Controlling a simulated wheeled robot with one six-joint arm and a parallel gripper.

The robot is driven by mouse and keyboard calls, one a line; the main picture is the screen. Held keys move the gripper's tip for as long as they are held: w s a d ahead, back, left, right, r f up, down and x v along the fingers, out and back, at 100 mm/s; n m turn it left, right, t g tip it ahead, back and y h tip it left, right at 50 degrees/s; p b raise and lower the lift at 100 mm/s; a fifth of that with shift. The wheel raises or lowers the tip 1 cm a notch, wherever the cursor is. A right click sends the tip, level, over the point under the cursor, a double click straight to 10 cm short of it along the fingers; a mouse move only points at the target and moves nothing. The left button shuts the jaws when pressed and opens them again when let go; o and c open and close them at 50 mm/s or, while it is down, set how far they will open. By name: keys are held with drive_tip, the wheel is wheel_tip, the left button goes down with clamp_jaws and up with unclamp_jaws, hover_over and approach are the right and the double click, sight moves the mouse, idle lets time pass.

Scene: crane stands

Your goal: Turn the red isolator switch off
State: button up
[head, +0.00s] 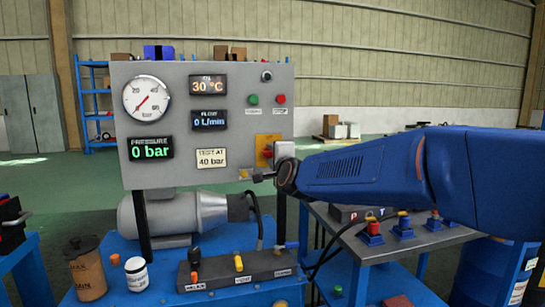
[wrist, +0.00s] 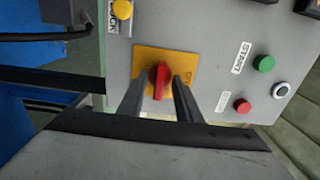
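The red isolator switch (head: 268,152) sits on a yellow plate (head: 263,140) at the lower right of the grey panel. In the wrist view the red knob (wrist: 159,82) is on its yellow plate (wrist: 163,57), with its long side running roughly up and down the picture. Small lettering on the plate's right edge is too blurred to read surely. My gripper (wrist: 158,90) is open, one finger on each side of the knob, with a visible gap to each. In the head view my gripper (head: 277,165) partly covers the switch.
The panel (head: 230,90) carries a pressure gauge (head: 147,98), displays reading 0 bar and 0 L/min, a green button (head: 253,99) and a red button (head: 280,99). A yellow knob (wrist: 122,9) is near the switch. Below stand a motor pump (head: 180,213) and a lever block (head: 240,266).

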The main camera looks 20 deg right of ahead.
drive_tip(key=shift+c, duration=0.7)
clamp_jaws()
drive_tip(key=shift+n, duration=0.4)
drive_tip(key=n, duration=1.7)
drive_tip(key=shift+f, duration=0.1)
